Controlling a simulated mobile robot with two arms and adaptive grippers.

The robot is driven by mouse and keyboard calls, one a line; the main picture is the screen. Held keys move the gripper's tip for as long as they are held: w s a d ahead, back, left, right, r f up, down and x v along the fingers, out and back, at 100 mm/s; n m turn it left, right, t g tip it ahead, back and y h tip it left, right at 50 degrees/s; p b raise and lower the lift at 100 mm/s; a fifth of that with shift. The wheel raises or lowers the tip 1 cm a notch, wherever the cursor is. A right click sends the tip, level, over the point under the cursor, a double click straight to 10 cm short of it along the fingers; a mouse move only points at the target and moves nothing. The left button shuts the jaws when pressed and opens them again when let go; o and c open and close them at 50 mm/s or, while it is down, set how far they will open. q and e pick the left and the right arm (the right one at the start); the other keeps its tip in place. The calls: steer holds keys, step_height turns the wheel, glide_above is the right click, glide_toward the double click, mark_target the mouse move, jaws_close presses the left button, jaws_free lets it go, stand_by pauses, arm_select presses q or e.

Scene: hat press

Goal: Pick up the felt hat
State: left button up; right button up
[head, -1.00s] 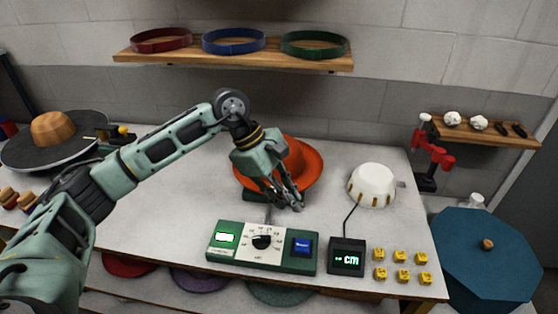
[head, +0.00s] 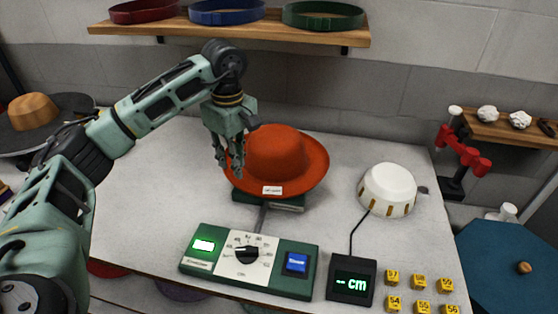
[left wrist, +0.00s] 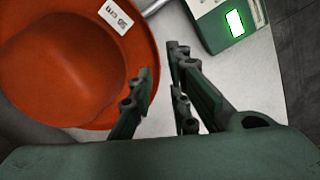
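The orange-red felt hat (head: 290,157) sits crown up on a dark green stand (head: 270,204), with a small white tag on its front brim. It fills the left of the left wrist view (left wrist: 60,75). My left gripper (head: 229,172) points down at the hat's left brim. In the left wrist view its fingers (left wrist: 158,64) are apart with nothing held between them. One finger overlaps the brim and the others are just outside its edge. I cannot tell whether a finger touches the brim. My right gripper is not in view.
A green control box (head: 250,262) and a small display (head: 350,282) stand in front. A white dome (head: 387,190) and numbered yellow blocks (head: 418,282) are right. A shelf with coloured bands (head: 230,28) hangs above. The tabletop left of the hat is clear.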

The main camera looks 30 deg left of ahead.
mark_target(239, 184)
arm_select(q)
steer(key=f, duration=0.3)
steer(key=shift+w+p, duration=0.35)
steer(key=shift+w, duration=0.05)
steer(key=shift+s+f, duration=0.15)
steer(key=shift+f, duration=0.15)
step_height(239, 184, down, 5)
steer(key=shift+a+r+p, duration=0.1)
steer(key=shift+p, duration=0.95)
jaws_close()
